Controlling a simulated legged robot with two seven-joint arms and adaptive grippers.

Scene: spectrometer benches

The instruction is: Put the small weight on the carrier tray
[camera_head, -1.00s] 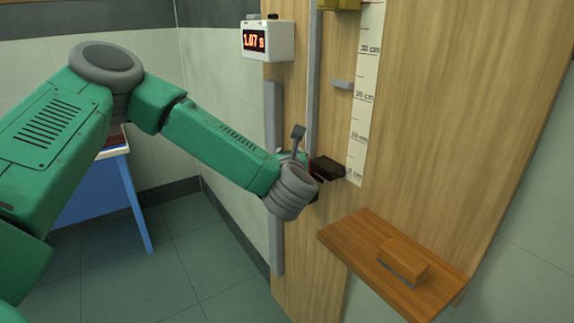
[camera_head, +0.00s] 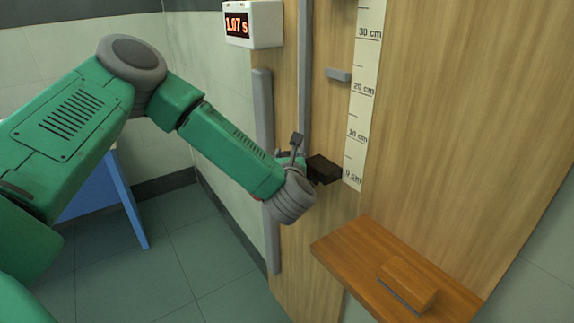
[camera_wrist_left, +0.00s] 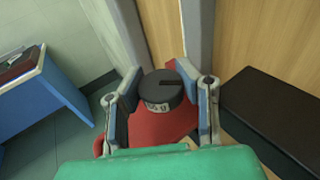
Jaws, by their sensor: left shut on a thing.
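My left gripper (camera_wrist_left: 167,95) is shut on the small weight (camera_wrist_left: 162,88), a dark round slotted disc with a pale label, upright between the two fingers in the left wrist view. A flat red piece (camera_wrist_left: 160,128) shows just below the weight; it may be the carrier tray, and I cannot tell whether the two touch. In the head view the left gripper (camera_head: 290,158) is beside the rail at the board's lower part, left of a black block (camera_head: 323,169). The weight is hidden there by my wrist. My right gripper is not in view.
The black block also fills the right of the left wrist view (camera_wrist_left: 270,120). A vertical scale (camera_head: 362,100) and a display box (camera_head: 253,24) are on the wooden board. A wooden shelf (camera_head: 345,245) with a wooden block (camera_head: 408,283) juts out at lower right. A blue table (camera_head: 95,190) stands left.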

